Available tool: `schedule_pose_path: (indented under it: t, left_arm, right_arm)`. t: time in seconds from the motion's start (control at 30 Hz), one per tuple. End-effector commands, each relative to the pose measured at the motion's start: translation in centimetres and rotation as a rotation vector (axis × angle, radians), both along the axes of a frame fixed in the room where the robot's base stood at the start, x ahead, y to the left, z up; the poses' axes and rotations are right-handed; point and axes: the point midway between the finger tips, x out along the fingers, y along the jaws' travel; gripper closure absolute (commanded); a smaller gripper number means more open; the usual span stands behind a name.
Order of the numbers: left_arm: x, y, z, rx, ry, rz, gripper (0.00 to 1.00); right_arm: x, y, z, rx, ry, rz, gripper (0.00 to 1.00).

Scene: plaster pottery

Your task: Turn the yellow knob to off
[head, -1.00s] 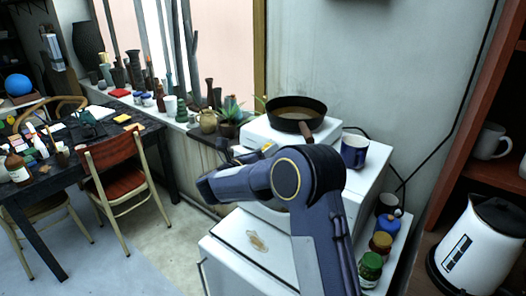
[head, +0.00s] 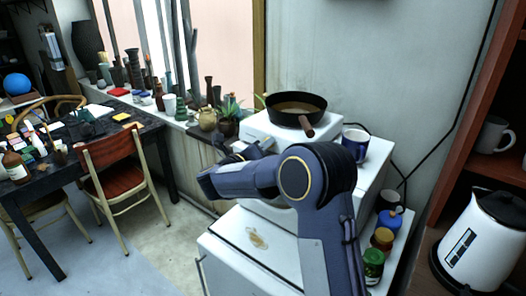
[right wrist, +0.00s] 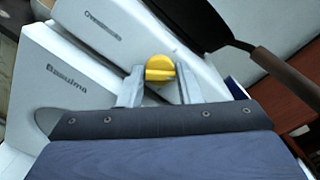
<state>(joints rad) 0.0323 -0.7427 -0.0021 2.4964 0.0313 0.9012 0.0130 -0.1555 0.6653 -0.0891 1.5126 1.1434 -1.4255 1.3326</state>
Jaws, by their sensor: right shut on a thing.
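The yellow knob (right wrist: 160,69) sits on the front of the white stove, between the fingers of my right gripper in the right wrist view. Its raised bar lies nearly level in that picture. My right gripper (right wrist: 159,86) is shut on the knob, one finger on each side. In the head view my right gripper (head: 247,150) is at the white stove (head: 258,128), partly behind my own arm, and I cannot make out the knob there. My left gripper is not in view.
A dark pan (head: 295,107) stands on the stove, its brown handle (right wrist: 283,70) close to my right gripper. A blue and white mug (head: 355,145) stands to the right. Potted plants and vases line the windowsill. A white kettle (head: 483,240) stands at the far right.

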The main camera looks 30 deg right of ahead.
Motion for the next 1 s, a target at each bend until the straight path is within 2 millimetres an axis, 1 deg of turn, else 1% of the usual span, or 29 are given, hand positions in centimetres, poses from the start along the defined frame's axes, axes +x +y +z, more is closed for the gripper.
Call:
schedule_pose_path:
  t: [0.03, 0.1, 0.37, 0.7, 1.0]
  left_arm:
    - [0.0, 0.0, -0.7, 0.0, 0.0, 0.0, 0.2]
    - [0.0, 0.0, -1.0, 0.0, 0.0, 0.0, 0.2]
    - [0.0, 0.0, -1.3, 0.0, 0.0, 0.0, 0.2]
    - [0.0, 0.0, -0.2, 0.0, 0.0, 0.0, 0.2]
    - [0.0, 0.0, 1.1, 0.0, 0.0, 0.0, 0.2]
  right_arm:
    - [0.0, 0.1, -0.4, -0.016, 0.04, 0.008, 0.91]
    - [-0.1, 0.1, -0.3, -0.04, 0.1, 0.02, 0.91]
    - [-0.1, 0.1, -0.1, -0.133, 0.328, 0.061, 0.91]
    - [-0.2, 0.0, 0.1, -0.252, 0.616, 0.112, 0.91]
    - [-0.3, 0.0, 0.0, -0.329, 0.805, 0.147, 0.92]
